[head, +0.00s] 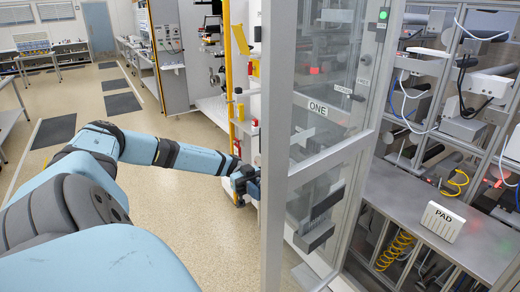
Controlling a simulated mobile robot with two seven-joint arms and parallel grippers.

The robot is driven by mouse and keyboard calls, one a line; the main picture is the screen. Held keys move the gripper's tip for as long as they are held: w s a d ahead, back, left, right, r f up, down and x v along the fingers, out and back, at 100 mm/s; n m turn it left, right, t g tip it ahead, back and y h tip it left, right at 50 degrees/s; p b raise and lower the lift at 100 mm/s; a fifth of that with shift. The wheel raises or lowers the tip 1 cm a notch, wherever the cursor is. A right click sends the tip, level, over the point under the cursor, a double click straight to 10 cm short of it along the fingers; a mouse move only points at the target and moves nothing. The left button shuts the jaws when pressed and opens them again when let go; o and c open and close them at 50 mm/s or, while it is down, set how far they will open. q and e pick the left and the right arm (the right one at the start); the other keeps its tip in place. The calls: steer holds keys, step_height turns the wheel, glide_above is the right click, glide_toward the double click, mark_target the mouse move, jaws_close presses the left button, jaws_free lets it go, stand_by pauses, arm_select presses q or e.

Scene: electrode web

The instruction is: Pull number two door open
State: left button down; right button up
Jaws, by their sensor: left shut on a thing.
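A glazed, metal-framed door marked ONE (317,107) stands swung out in the middle of the head view. My left arm reaches in from the left, and my left gripper (246,182) is at the left edge of this door's frame, partly hidden behind it. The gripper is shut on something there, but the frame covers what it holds. No label reading TWO shows, so I cannot pick out the number two door. My right gripper is not in view.
Right of the door is an open bay with metal shelves, cables and a grey bench (450,205) bearing a white block marked PAD (441,221). A yellow post (228,75) stands beyond my left gripper. The floor (150,110) at left is mostly clear.

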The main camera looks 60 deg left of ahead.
arm_select(q)
steer(key=shift+a, duration=0.45)
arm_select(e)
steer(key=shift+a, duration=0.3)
arm_select(q)
steer(key=c, duration=1.2)
jaws_free()
steer(key=shift+o, duration=0.2)
steer(key=a+b, duration=0.3)
steer(key=a, duration=1)
steer(key=shift+a+b, duration=0.4)
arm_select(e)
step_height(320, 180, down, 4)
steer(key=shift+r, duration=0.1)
